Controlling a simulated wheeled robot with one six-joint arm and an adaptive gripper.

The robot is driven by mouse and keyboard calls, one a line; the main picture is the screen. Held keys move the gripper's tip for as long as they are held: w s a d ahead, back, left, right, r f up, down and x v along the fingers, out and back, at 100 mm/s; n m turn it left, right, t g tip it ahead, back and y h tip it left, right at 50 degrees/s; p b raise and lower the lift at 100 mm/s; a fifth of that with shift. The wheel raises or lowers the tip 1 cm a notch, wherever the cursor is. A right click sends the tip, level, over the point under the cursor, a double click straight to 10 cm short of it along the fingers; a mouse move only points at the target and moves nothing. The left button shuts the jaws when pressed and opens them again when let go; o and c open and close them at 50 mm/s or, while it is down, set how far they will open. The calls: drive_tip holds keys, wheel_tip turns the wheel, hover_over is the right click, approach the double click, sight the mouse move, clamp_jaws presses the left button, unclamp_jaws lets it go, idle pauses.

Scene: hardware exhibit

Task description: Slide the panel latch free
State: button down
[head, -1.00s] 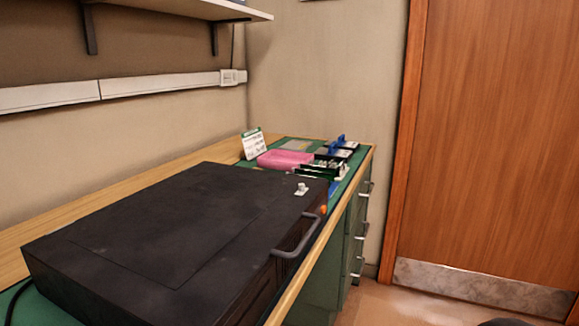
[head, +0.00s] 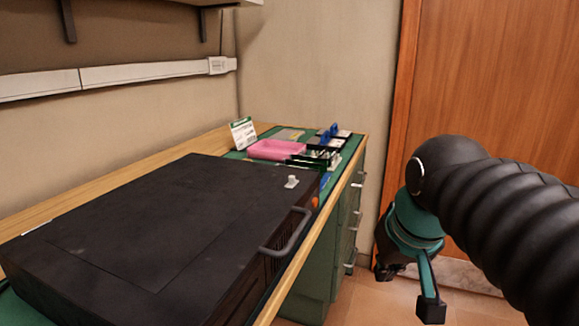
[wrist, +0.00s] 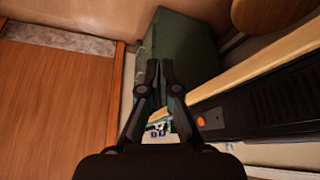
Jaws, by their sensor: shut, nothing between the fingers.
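A large flat black case (head: 130,225) lies on the workbench in the head view, with a panel outlined in its top. A small pale latch (head: 291,181) stands up from the top near the far right corner. My gripper (wrist: 160,68) is shut and empty in the wrist view, its fingertips close together. In the head view my arm reaches in from the right, well to the right of the case and apart from it. The case's dark side (wrist: 255,110) shows at the right of the wrist view; the latch cannot be made out there.
A grey handle (head: 287,236) sticks out from the case's front side. A pink tray (head: 275,150), a small sign (head: 242,133) and circuit boards stand behind the case. Green drawers (head: 340,215) are under the bench. A wooden door (head: 490,80) stands at the right; the floor before it looks open.

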drive_tip(key=w+a+r+n, duration=0.1)
drive_tip(key=w+a+r, duration=0.6)
drive_tip(key=w+r, duration=0.55)
wheel_tip(320, 180, up, 6)
drive_tip(key=n+g, duration=0.2)
hover_over(286, 176)
drive_tip(key=s, duration=0.2)
drive_tip(key=shift+d+y, duration=0.25)
drive_tip(key=shift+y, duration=0.15)
drive_tip(key=shift+f, duration=0.15)
drive_tip(key=x, duration=0.9)
drive_tip(key=shift+w+f, duration=0.25)
drive_tip(key=shift+f, duration=0.1)
drive_tip(key=shift+s+d+r, duration=0.1)
drive_tip(key=shift+s+d, duration=0.1)
drive_tip(key=shift+s, duration=0.3)
drive_tip(key=shift+s+d+r, duration=0.1)
drive_tip(key=shift+s+d, duration=0.05)
drive_tip(key=shift+s, duration=0.4)
drive_tip(key=shift+s+d+f, duration=0.15)
drive_tip(key=shift+s+d, duration=0.1)
drive_tip(key=shift+s, duration=0.6)
